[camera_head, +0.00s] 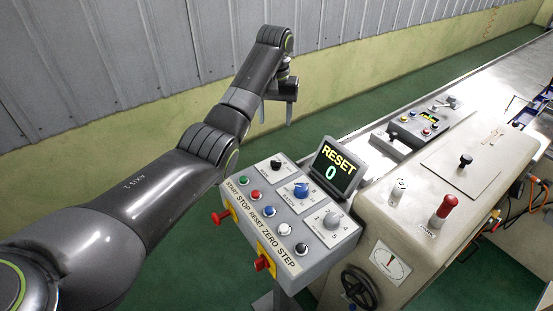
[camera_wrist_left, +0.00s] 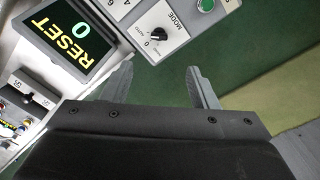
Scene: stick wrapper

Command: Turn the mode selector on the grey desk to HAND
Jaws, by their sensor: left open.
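The grey desk (camera_head: 322,247) is a sloped control panel in the middle of the head view. Its mode selector (camera_head: 276,165) is a small black knob at the panel's upper left end. In the left wrist view the mode selector (camera_wrist_left: 158,36) sits under the word MODE, with 0 and AUTO marked around it. My left gripper (camera_head: 278,112) is open and empty, above and beyond that end of the desk. Its fingers (camera_wrist_left: 160,76) are apart and not touching the knob. My right gripper is out of view.
The desk carries several coloured push buttons (camera_head: 255,194), a blue knob (camera_head: 300,190), a grey knob (camera_head: 331,221) and two red mushroom buttons. A display (camera_head: 336,168) reading RESET 0 stands behind it. A beige machine (camera_head: 420,215) stands at right. Green floor lies beyond.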

